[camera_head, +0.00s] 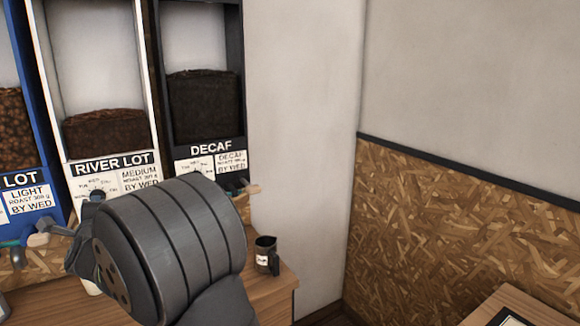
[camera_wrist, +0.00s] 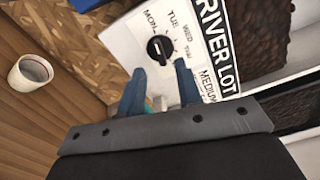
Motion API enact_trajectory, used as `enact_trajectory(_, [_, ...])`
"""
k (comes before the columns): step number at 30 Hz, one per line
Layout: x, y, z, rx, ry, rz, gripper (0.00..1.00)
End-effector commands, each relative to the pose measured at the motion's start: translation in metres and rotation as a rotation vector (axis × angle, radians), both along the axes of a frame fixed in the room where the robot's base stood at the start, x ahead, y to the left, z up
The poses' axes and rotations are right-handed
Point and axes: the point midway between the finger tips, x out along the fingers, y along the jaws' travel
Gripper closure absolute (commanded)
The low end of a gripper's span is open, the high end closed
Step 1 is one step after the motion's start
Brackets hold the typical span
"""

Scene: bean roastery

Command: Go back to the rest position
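My gripper (camera_wrist: 160,88) shows in the wrist view with two blue-grey fingers set apart and nothing held between them. Past the fingertips is the white River Lot dispenser front, with a black dial (camera_wrist: 159,50) marked with days; its pointer is toward the upper left. A small teal and pinkish part shows in the gap between the fingers, beyond them. In the head view my large grey wrist link covers the middle, and the gripper beyond it is mostly hidden in front of the River Lot dispenser (camera_head: 112,163).
The black Decaf dispenser (camera_head: 210,149) and a blue dispenser (camera_head: 30,198) flank River Lot. A dark pitcher (camera_head: 264,257) stands on the wooden counter (camera_head: 277,284), right of my arm. A white cup (camera_wrist: 30,76) stands at left in the wrist view. Open space lies before the right wall.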

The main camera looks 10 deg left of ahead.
Motion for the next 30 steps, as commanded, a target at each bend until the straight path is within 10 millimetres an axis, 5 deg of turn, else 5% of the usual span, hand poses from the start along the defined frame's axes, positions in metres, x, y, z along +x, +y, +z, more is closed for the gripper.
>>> enact_trajectory(8, [0.035, 0.034, -0.001, 0.005, 0.005, -0.001, 0.68])
enact_trajectory(30, [0.033, 0.032, 0.001, 0.429, 0.430, 0.000, 0.68])
